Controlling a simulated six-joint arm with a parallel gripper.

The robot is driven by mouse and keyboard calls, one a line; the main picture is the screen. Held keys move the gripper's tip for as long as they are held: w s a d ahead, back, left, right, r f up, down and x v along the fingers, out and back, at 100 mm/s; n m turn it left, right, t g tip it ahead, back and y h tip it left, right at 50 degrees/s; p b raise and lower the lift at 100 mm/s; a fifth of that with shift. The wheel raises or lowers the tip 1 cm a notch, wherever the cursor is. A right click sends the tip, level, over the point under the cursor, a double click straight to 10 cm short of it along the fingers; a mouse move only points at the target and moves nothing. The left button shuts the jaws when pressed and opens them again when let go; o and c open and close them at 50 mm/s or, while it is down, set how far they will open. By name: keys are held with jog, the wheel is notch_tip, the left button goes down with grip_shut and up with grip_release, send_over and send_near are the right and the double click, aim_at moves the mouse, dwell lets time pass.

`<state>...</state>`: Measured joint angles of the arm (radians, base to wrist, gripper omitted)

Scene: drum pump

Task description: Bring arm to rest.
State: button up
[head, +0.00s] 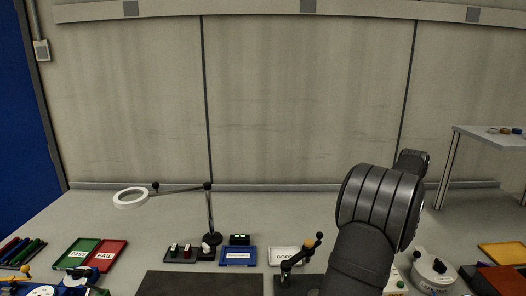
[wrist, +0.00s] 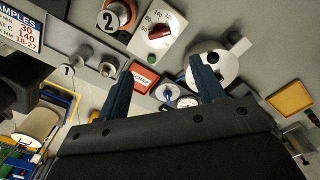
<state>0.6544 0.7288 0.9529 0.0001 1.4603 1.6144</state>
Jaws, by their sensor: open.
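My gripper (wrist: 162,64) shows in the wrist view as two dark blue fingers, spread apart, with nothing visible between them. Beyond the fingers lie a red label plate (wrist: 144,78) and a white round device (wrist: 214,70); the fingers appear apart from them. In the head view my dark arm (head: 377,208) rises at the right of the bench, and the gripper's fingers cannot be made out there. A small black device with an orange joint and a ball-ended lever (head: 300,254) stands just left of my arm.
A magnifier lamp (head: 131,197) stands at the left with green (head: 76,254) and red (head: 105,256) trays before it. A dark mat (head: 200,284) lies at the front. A white round pot (head: 432,270) stands right of my arm. The back of the bench is clear.

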notch_tip(320, 180, down, 14)
jog(key=shift+r, duration=0.15)
jog(key=shift+r+n, duration=0.25)
jog(key=shift+n, duration=0.55)
jog(key=n, duration=1.1)
jog(key=shift+w+n, duration=0.1)
jog(key=shift+n, duration=0.3)
jog(key=n, duration=0.4)
